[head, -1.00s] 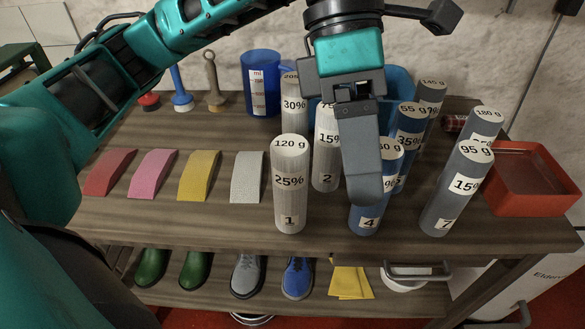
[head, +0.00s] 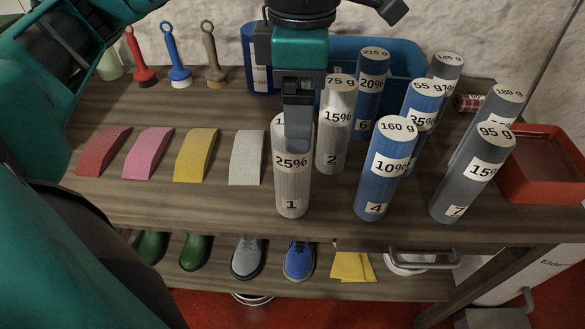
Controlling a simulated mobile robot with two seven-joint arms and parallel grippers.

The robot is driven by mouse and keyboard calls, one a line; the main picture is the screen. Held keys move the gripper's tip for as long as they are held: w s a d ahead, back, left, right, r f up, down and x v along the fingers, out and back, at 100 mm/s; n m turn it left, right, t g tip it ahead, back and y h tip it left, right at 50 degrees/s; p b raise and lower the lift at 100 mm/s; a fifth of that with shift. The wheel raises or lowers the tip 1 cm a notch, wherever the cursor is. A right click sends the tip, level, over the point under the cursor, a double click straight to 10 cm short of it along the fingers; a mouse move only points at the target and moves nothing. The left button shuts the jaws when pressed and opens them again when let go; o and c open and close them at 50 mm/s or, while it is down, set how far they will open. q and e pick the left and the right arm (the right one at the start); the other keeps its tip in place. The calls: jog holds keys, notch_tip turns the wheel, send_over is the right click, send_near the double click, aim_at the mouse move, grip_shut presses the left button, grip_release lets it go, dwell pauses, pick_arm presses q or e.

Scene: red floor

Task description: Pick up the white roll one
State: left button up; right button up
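The white roll one (head: 292,193) stands upright near the front of the upper shelf, marked "25%" and "1". My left gripper (head: 298,145) points down in front of its upper part in the head view and hides most of its top label. I see the gripper side-on with one finger showing, so its opening is hidden. Whether it touches the roll I cannot tell. The roll stands on the shelf. My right gripper is not in view.
White roll two (head: 334,145) stands close behind, to the right. Blue roll four (head: 382,180), grey roll seven (head: 460,190) and other rolls stand further right. A grey-white curved block (head: 246,160) lies to the left. A red tray (head: 545,185) is at the right.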

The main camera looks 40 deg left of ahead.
aim_at(292, 171)
pick_arm(q)
jog(key=f, duration=0.5)
jog(key=shift+s+a, duration=0.35)
jog(key=shift+r, duration=0.1)
jog(key=c, duration=1.5)
